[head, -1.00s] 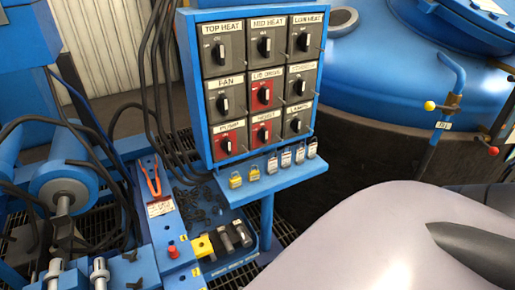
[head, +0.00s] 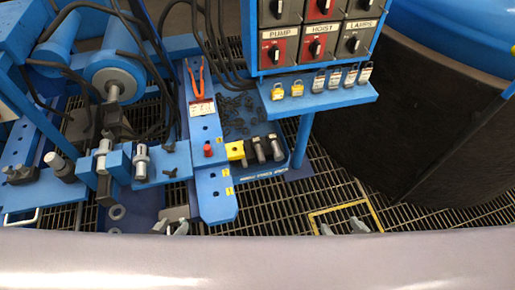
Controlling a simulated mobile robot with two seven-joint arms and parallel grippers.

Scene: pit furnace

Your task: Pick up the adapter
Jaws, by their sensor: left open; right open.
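I cannot tell for certain which part is the adapter. Several short dark cylindrical fittings (head: 259,151) stand in a row in a blue tray, beside a yellow block (head: 235,150). My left gripper (head: 171,227) is open at the bottom of the view, below the blue bench, with its grey fingertips just showing. The rest of both grippers is hidden behind my pale body.
A control panel (head: 317,41) with a blue shelf (head: 318,98) of padlocks overhangs right of the tray. Red-handled pliers (head: 194,79) and a red knob (head: 208,149) sit on a blue bar. Metal posts (head: 142,160) stand at left. A dark furnace wall (head: 430,140) blocks the right.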

